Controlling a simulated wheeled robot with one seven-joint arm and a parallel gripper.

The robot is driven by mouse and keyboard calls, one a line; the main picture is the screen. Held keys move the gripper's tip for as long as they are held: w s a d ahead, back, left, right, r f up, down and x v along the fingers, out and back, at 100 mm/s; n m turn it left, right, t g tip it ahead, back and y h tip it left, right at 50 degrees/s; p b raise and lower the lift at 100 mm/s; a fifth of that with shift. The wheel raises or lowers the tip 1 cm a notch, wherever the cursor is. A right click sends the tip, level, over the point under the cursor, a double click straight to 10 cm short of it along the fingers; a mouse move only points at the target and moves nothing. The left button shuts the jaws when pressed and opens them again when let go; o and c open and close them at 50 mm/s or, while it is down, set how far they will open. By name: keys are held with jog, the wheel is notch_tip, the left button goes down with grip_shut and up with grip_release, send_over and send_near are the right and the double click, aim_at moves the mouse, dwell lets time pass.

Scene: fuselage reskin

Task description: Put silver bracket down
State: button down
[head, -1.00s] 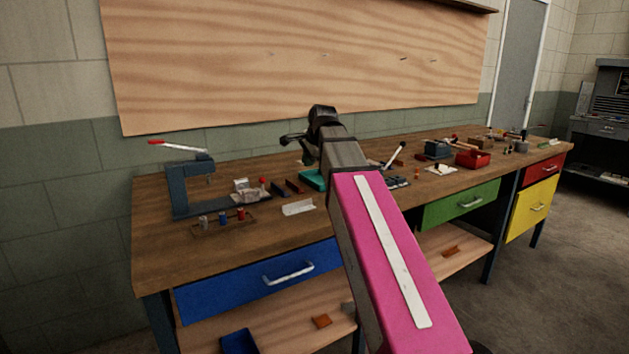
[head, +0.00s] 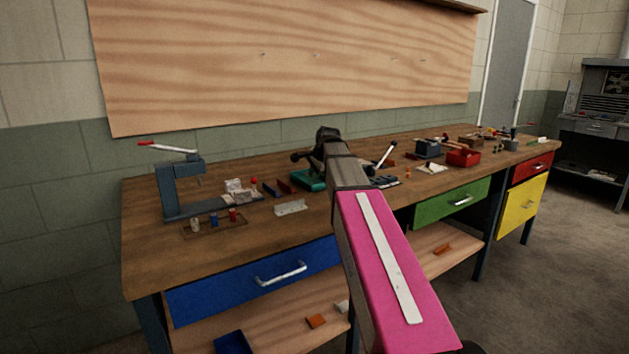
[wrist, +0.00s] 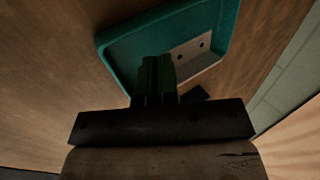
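The silver bracket (wrist: 192,60), a pale angled plate with dark holes, shows in the wrist view at the teal tray (wrist: 225,22). Its near end is hidden behind my fingers. My gripper (wrist: 156,66) points into the tray, with its dark fingers close together and apparently shut on the bracket's end. Whether the bracket touches the tray floor is unclear. In the head view the teal tray (head: 308,181) is on the workbench, partly covered by my arm, and my fingertips are hidden. Another pale bracket-like piece (head: 291,207) lies on the bench in front of the tray.
A blue-grey C-shaped press (head: 168,190) with a red-tipped lever stands at the left. A small rack (head: 215,226) of coloured parts is before it. Right of my arm are a dark lever tool (head: 384,181) and a red bin (head: 463,158). The bench's front-left is clear.

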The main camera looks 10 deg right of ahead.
jog(key=shift+f, duration=1.25)
jog(key=c, duration=1.4)
grip_release()
jog(key=shift+f, duration=0.1)
jog(key=shift+o, duration=0.2)
jog(key=v, duration=1.2)
